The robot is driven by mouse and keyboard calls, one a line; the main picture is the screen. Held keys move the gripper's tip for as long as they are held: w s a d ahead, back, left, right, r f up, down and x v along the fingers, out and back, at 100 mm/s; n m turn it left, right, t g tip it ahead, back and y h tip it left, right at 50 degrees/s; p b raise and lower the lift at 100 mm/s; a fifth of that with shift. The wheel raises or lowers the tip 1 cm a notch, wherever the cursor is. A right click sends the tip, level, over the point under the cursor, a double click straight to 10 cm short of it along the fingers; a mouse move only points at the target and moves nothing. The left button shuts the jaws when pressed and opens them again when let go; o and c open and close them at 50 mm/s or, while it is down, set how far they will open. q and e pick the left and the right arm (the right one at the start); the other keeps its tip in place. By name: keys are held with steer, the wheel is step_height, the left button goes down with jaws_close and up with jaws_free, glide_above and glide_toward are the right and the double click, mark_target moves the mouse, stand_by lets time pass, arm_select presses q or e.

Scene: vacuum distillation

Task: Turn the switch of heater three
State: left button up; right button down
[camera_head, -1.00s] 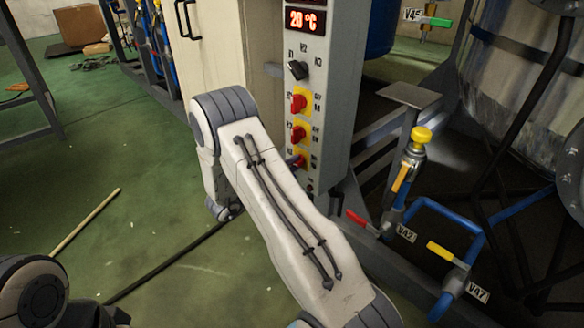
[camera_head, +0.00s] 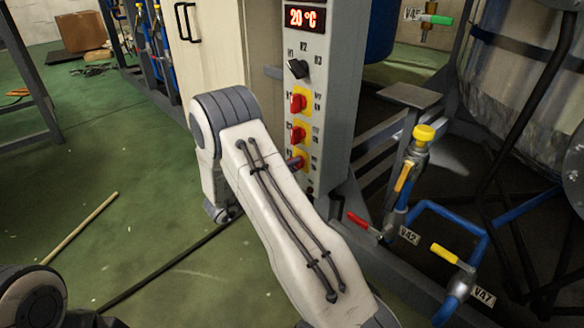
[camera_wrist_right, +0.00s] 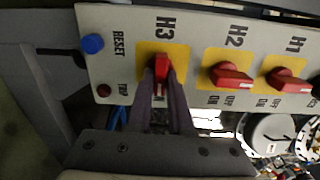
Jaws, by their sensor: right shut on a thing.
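The heater three switch, a red knob on a yellow plate marked H3 (camera_wrist_right: 162,64), is in the wrist view. My right gripper (camera_wrist_right: 162,78) is shut on this knob, one dark finger on each side. The knob's handle points up and down in that view, while the red H2 switch (camera_wrist_right: 230,76) and H1 switch (camera_wrist_right: 288,80) lie nearly sideways. In the head view the heater three switch (camera_head: 296,163) is the lowest on the grey panel (camera_head: 338,100), partly hidden by my right arm. My left gripper is out of view.
A black selector knob (camera_head: 298,69) and a 20 °C display (camera_head: 305,19) are higher on the panel. A blue reset button (camera_wrist_right: 92,44) sits beside H3 in the wrist view. Blue pipes with a red valve handle (camera_head: 362,222) stand right of the panel.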

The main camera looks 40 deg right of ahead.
steer(key=shift+a+f, duration=0.1)
steer(key=c, duration=0.8)
jaws_free()
steer(key=a+p, duration=0.1)
steer(key=a, duration=0.2)
steer(key=a+p, duration=0.1)
steer(key=a, duration=0.3)
steer(key=a+p, duration=0.2)
steer(key=a, duration=0.1)
steer(key=shift+s+a, duration=0.2)
steer(key=shift+s, duration=0.2)
